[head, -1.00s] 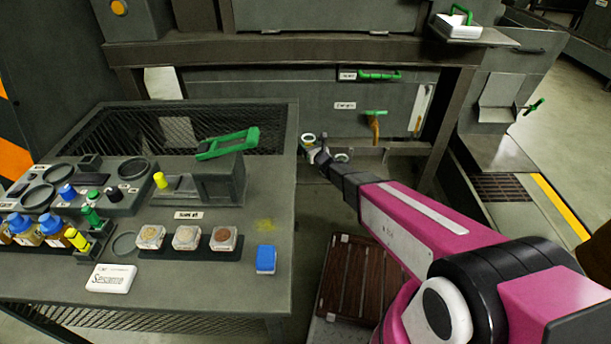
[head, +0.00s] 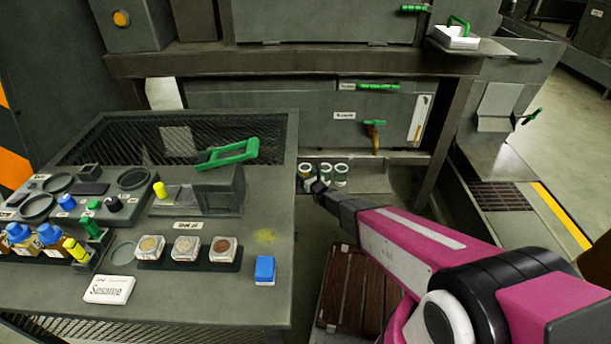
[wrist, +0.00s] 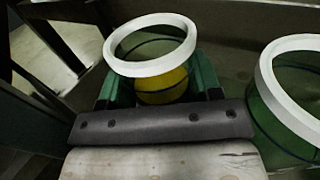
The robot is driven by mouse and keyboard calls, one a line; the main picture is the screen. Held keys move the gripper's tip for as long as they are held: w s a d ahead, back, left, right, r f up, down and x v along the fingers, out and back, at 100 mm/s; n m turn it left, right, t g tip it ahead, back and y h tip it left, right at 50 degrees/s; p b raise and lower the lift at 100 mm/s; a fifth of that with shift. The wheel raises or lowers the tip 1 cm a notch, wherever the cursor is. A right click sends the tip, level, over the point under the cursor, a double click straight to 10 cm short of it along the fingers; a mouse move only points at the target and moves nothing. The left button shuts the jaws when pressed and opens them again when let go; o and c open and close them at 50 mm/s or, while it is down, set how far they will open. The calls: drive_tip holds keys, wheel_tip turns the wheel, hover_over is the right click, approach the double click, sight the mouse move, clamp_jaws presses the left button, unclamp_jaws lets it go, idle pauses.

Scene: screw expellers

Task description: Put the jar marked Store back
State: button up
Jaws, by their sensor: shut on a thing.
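My gripper (wrist: 160,92) is shut on a clear jar (wrist: 150,47) with a white rim and yellow contents. Its green fingers are on both sides of the jar. In the head view this jar (head: 305,170) is leftmost of three in a row on the low shelf (head: 372,182). It is upright and about level with the others; whether its base touches the shelf is hidden. A second jar (wrist: 293,95) stands close on the right in the wrist view. In the head view the middle jar (head: 324,170) and right jar (head: 341,172) stand side by side. No "Store" marking is readable.
A dark frame post (head: 447,120) stands right of the shelf. A green-handled tap (head: 375,130) is above it. The bench (head: 200,270) on the left holds several sample boxes, bottles and a Sesame sign (head: 108,289). A slatted wooden platform (head: 350,290) lies below my arm.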

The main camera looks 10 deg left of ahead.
drive_tip(key=shift+f, duration=0.15)
drive_tip(key=o, duration=0.7)
drive_tip(key=shift+o, duration=0.2)
drive_tip(key=shift+r, duration=0.2)
